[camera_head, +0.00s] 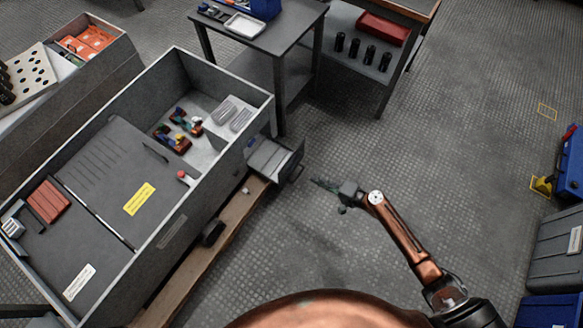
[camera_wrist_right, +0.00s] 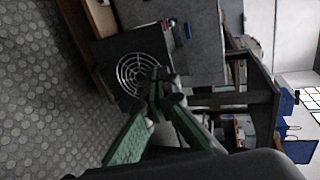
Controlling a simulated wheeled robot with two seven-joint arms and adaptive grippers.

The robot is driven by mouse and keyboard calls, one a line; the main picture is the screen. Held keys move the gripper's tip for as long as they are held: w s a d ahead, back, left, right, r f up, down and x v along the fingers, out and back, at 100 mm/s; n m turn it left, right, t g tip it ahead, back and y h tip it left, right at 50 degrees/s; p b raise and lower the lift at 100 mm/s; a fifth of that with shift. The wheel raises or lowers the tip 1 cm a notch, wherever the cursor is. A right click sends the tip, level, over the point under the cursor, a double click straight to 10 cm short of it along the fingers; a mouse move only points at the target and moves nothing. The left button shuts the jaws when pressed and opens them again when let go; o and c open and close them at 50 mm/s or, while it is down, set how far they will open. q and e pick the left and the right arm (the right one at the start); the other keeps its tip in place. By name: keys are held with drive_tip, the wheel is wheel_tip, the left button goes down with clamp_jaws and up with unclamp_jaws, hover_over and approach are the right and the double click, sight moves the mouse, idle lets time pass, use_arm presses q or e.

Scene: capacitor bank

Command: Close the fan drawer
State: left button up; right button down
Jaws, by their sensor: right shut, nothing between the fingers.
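The fan drawer (camera_head: 272,158) sticks out of the right-hand side of the grey cabinet (camera_head: 172,228) and stands open. In the right wrist view its dark front with a round fan grille (camera_wrist_right: 132,72) faces me. My right gripper (camera_head: 318,183) is shut and empty, just right of the drawer front, with a small gap of floor between them in the head view. In the wrist view its green fingertips (camera_wrist_right: 162,82) overlap the lower right edge of the grille; touch cannot be told there. My left gripper is not in view.
A wooden plank (camera_head: 208,250) runs along the cabinet's base. A grey table (camera_head: 262,42) stands behind the drawer, its near leg close by. A shelf with black cylinders (camera_head: 370,55) is further back. Floor right of the drawer is clear; blue and grey boxes stand far right.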

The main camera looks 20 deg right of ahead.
drive_tip(key=b, duration=0.2)
approach(285, 165)
wheel_tip(285, 165, down, 3)
drive_tip(key=w+a, duration=0.2)
drive_tip(key=shift+w+a+r, duration=0.15)
drive_tip(key=shift+w+a, duration=0.1)
drive_tip(key=shift+w, duration=0.25)
drive_tip(key=shift+w+a+r, duration=0.15)
drive_tip(key=shift+w+a, duration=0.15)
drive_tip(key=shift+w, duration=0.2)
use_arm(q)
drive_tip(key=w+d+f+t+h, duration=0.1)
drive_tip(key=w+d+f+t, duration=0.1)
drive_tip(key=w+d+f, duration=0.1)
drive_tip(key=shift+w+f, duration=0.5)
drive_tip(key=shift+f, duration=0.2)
use_arm(e)
drive_tip(key=shift+w+a, duration=0.4)
drive_tip(key=shift+w, duration=0.1)
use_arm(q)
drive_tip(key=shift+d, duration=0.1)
